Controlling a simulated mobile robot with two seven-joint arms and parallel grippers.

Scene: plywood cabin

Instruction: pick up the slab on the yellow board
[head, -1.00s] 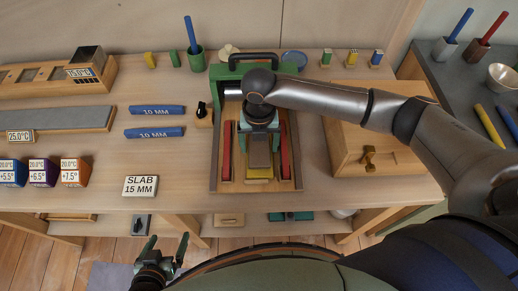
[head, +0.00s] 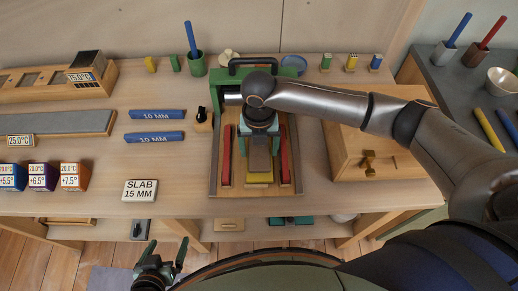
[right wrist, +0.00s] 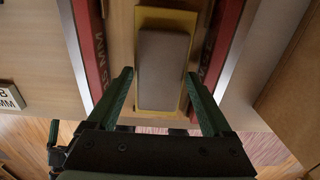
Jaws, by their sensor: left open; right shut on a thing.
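The grey-brown slab (head: 260,160) is in the wooden tray under my right arm. It lies over the yellow board (head: 259,179), whose near edge shows; whether it touches the board I cannot tell. In the right wrist view the slab (right wrist: 163,68) is between the green fingers of my right gripper (right wrist: 160,76), with the yellow board (right wrist: 165,17) around it. My right gripper (head: 260,143) is shut on the slab; its hand hides the far end in the head view. My left gripper (head: 166,254) is open and empty, in front of the table's near edge.
Red bars (head: 226,156) flank the board inside the tray (head: 214,180). A green frame with a black handle (head: 253,64) stands behind. A wooden box (head: 375,140) is close on the right. A "SLAB 15 MM" sign (head: 139,190) and blue bars (head: 155,138) lie to the left.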

